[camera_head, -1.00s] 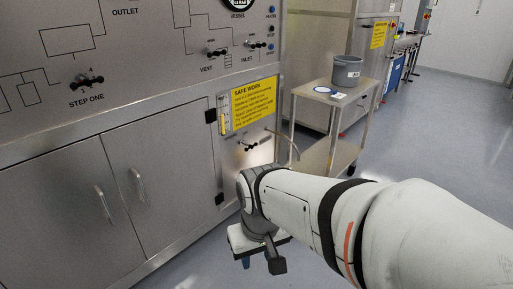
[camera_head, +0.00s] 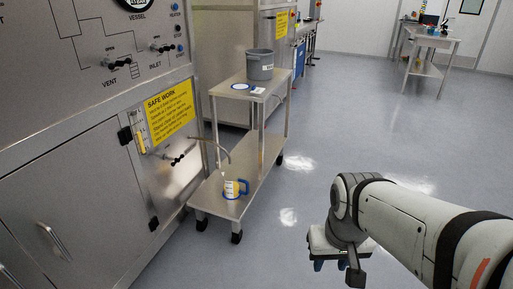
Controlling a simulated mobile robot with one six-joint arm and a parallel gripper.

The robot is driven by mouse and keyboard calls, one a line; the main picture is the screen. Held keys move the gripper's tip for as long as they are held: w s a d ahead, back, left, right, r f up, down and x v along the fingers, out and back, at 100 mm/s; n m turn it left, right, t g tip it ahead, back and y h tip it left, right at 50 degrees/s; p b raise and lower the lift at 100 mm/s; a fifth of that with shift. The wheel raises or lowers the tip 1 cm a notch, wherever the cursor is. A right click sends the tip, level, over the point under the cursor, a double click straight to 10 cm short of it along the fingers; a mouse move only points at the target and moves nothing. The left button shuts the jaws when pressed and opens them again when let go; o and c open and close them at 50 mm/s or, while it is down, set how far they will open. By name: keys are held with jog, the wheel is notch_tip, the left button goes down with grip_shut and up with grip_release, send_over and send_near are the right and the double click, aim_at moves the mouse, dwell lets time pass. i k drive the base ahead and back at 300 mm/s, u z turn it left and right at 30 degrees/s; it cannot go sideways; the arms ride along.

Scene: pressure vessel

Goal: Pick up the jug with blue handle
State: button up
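The jug with blue handle (camera_head: 232,189) stands upright on the lower shelf (camera_head: 247,165) of a metal trolley. It is pale with a yellow label, and its blue handle is on its right side. A thin bent spout from the panel hangs above it. My gripper (camera_head: 335,262) is at the lower right, over open floor, to the right of the trolley and well apart from the jug. Its fingers are small and partly hidden by the wrist, so I cannot tell if they are open.
A grey bucket (camera_head: 260,66) and a blue-rimmed disc (camera_head: 242,86) are on the trolley's top shelf. A yellow safety sign (camera_head: 168,115) and valves are on the steel cabinet at left. A second table (camera_head: 428,60) stands far back. Floor on the right is clear.

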aim_at(236, 185)
jog(key=i, duration=1)
jog(key=z, duration=0.05)
